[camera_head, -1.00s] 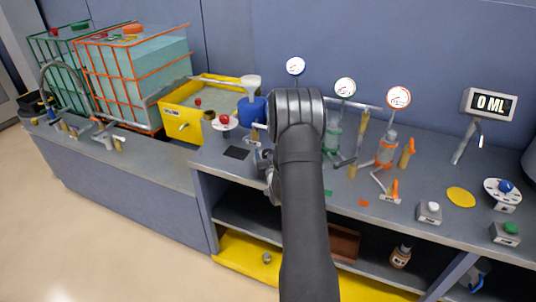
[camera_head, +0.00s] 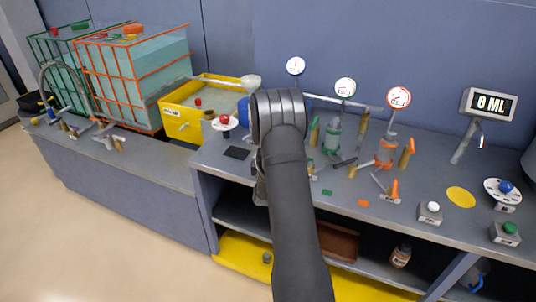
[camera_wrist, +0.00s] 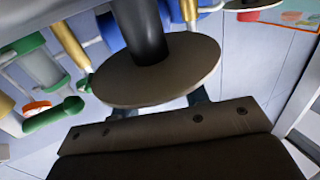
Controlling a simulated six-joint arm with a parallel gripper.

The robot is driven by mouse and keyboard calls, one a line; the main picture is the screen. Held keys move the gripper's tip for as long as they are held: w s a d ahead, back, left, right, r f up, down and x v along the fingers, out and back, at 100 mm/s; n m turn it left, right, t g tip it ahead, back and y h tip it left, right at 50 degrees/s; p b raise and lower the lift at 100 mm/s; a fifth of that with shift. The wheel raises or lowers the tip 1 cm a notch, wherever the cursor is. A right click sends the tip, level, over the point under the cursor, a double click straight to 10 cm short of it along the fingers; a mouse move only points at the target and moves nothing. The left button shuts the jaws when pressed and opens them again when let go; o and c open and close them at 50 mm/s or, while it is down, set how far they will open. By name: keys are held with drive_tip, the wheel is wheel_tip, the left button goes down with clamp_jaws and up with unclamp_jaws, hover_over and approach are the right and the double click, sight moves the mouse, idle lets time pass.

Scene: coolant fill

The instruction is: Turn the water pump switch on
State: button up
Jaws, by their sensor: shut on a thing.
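Several candidates for the water pump switch show in the head view, but their labels are too small to read: a blue knob on a white dial (camera_head: 505,188), a red knob on a white dial (camera_head: 224,121), a white button box (camera_head: 430,211) and a green button box (camera_head: 506,232). My gripper (camera_wrist: 198,98) is mostly hidden behind my arm in the head view, over the bench left of the green-banded bottle. In the wrist view it seems shut on a dark piece with a wide round flange (camera_wrist: 150,78) and a thick stem. The grip contact is hidden.
A green-banded bottle (camera_head: 333,135) and an orange-banded bottle (camera_head: 386,150) stand among valves and pipes right of my arm. A yellow tub (camera_head: 183,122) and caged tanks (camera_head: 130,75) are left. A display (camera_head: 489,104) reads 0 ML. The bench's front right has some free room.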

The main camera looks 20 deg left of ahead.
drive_tip(key=shift+a+m+t+h, duration=0.1)
drive_tip(key=shift+m+t+h, duration=0.2)
drive_tip(key=shift+m+h, duration=1.05)
drive_tip(key=shift+m+t+h, duration=0.3)
drive_tip(key=shift+m+h, duration=0.45)
drive_tip(key=shift+h, duration=1.4)
drive_tip(key=o, duration=1)
drive_tip(key=shift+s, duration=0.1)
drive_tip(key=s, duration=1.7)
drive_tip(key=shift+s+a, duration=0.1)
drive_tip(key=shift+a, duration=0.2)
